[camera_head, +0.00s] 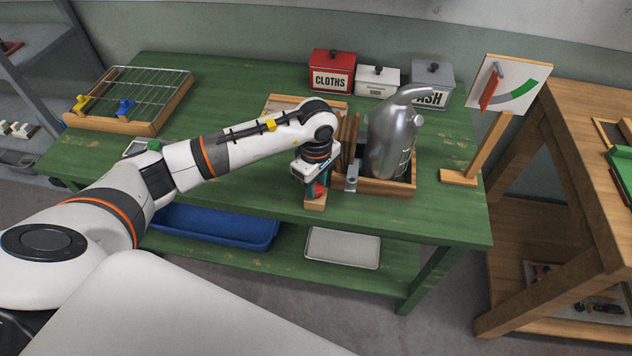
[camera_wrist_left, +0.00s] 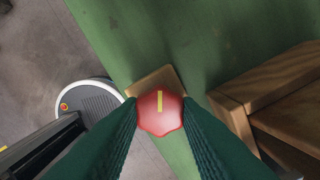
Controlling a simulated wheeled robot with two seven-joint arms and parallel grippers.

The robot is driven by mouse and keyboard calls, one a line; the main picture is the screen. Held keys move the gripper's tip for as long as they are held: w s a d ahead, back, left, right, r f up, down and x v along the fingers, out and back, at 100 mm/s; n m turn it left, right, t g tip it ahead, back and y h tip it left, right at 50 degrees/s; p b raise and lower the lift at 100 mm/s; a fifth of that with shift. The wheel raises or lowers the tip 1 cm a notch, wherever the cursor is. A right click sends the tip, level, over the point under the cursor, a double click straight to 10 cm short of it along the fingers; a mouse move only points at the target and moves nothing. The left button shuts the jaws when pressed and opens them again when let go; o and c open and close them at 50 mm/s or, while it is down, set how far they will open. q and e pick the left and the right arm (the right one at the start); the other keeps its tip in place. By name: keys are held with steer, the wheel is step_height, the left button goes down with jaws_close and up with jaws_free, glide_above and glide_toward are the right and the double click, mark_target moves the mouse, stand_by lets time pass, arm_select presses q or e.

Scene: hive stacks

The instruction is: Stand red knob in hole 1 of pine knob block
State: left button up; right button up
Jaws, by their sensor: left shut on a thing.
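The red knob (camera_head: 319,190) is between the fingers of my left gripper (camera_head: 317,184), at the front edge of the green table. In the left wrist view the knob (camera_wrist_left: 160,112) has a yellow mark on top, and the teal fingers are shut on it from both sides. A small pine block (camera_head: 315,204) shows directly below the knob; its corner (camera_wrist_left: 152,80) also shows behind the knob in the wrist view. Its holes are hidden, and I cannot tell whether the knob is in one. My right gripper is not in view.
Close right of my gripper stands a wooden tray (camera_head: 388,187) with a metal smoker (camera_head: 391,138). Red (camera_head: 332,72), white (camera_head: 378,81) and grey (camera_head: 432,80) boxes stand at the back. A wire-topped wooden tray (camera_head: 138,127) is at left.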

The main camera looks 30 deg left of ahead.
arm_select(q)
steer(key=shift+b, duration=0.3)
stand_by(0.9)
steer(key=shift+f+b, duration=0.25)
steer(key=shift+b, duration=0.1)
steer(key=o, duration=0.9)
steer(key=shift+o, duration=0.2)
steer(key=shift+r, duration=0.1)
